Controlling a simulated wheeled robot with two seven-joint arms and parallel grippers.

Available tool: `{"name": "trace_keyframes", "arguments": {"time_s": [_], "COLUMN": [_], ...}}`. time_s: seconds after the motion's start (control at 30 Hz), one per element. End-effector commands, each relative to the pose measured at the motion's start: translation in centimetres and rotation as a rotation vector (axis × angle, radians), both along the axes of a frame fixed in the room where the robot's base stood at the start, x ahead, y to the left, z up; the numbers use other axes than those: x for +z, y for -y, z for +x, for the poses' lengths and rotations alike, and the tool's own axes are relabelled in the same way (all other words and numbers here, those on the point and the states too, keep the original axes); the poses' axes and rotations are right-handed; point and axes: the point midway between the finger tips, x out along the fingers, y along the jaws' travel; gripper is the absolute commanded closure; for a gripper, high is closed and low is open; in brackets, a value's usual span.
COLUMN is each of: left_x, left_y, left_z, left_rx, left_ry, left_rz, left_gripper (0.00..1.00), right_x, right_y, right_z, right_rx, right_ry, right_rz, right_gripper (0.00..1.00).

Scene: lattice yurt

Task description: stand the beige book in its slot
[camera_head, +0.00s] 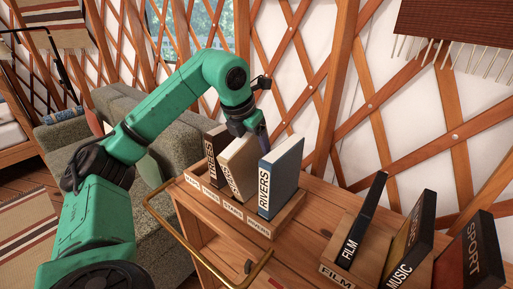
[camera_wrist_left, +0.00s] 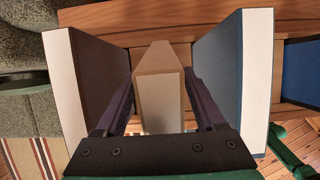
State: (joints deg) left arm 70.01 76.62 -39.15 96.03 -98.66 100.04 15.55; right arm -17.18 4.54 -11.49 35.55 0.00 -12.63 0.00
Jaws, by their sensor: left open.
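The beige book (camera_head: 238,168) stands in the wooden holder (camera_head: 284,213) in the head view, between a dark book (camera_head: 214,150) on its left and a blue book marked RIVERS (camera_head: 283,175) on its right. It leans slightly, and its spine lettering is hard to read. My left gripper (camera_head: 250,138) is at the book's top rear. In the left wrist view the beige book (camera_wrist_left: 158,85) lies between the two fingers, with a gap on each side, so the gripper is open around it. The book's foot is hidden. My right gripper is not in view.
A second rack at the right holds a FILM book (camera_head: 362,222), a MUSIC book (camera_head: 409,245) and a SPORT book (camera_head: 470,255). A brass rail (camera_head: 205,252) edges the wooden cart. A grey-green sofa (camera_head: 185,125) stands behind my left arm. The neighbouring books leave little side room.

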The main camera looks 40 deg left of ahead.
Motion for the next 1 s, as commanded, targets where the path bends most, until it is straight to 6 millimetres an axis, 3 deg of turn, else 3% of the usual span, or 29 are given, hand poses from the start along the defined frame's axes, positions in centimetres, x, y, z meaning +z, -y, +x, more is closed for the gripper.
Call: {"name": "trace_keyframes", "arguments": {"time_s": [0.3, 0.4, 1.0], "left_x": [7.9, 9.9, 10.3], "left_y": [0.1, 0.1, 0.1], "left_z": [-3.0, -3.8, -4.3], "left_rx": [-0.001, 0.001, 0.001], "left_ry": [0.009, 0.005, 0.004], "left_rz": [-0.003, 0.0, -0.001], "left_gripper": [0.29, 0.29, 0.29], "right_x": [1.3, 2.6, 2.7], "right_y": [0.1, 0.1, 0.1], "right_z": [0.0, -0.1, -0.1], "right_rx": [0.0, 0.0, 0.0], "right_ry": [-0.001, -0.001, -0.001], "right_rz": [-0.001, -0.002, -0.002], "right_gripper": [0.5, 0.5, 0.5]}}
